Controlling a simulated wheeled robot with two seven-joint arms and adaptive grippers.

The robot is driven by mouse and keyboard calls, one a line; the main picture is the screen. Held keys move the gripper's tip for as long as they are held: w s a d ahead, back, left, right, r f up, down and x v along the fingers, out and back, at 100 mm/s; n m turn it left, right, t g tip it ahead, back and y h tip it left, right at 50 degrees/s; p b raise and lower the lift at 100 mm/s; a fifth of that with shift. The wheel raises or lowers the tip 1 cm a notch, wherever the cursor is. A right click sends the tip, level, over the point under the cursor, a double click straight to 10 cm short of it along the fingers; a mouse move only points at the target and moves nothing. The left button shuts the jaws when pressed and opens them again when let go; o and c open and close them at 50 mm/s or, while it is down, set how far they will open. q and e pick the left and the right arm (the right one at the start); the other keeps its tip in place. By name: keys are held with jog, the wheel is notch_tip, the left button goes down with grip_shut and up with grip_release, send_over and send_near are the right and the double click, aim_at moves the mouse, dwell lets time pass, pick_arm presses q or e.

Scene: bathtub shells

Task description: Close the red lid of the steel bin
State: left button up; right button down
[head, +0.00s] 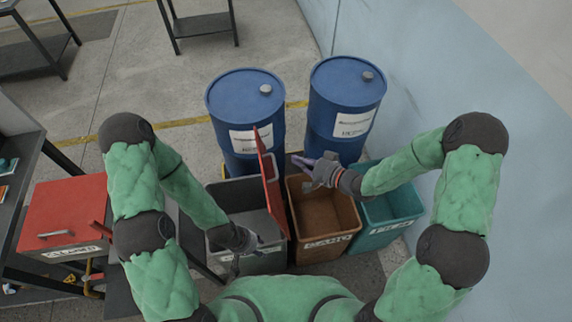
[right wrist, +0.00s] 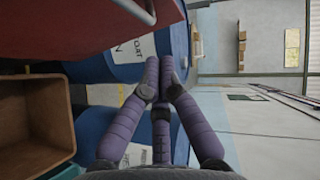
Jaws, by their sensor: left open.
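The steel bin (head: 226,205) is a grey open box in the middle of the head view. Its red lid (head: 271,190) stands raised, nearly upright, along the bin's right side. The lid also fills the upper left of the right wrist view (right wrist: 85,25), with a metal handle on it. My right gripper (head: 300,161) is to the right of the lid, above the brown bin. Its purple fingers (right wrist: 160,68) are together with nothing between them, apart from the lid. My left gripper (head: 252,248) is open at the steel bin's front, low by its rim; its fingers are partly hidden.
A brown bin (head: 322,222) and a teal bin (head: 388,218) stand to the right of the steel bin. Two blue drums (head: 245,105) (head: 343,100) stand close behind. A red-topped box (head: 65,205) with a handle is at left. A pale wall (head: 440,90) bounds the right.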

pick_arm(q)
jog(key=shift+f+b, duration=0.3)
jog(key=shift+f, duration=0.05)
pick_arm(e)
jog(key=a, duration=0.1)
jog(key=a+f, duration=0.1)
jog(key=a, duration=0.2)
jog(key=shift+s+a+f, duration=0.1)
jog(key=shift+a+f, duration=0.05)
jog(key=shift+f, duration=0.25)
jog(key=shift+a, duration=0.15)
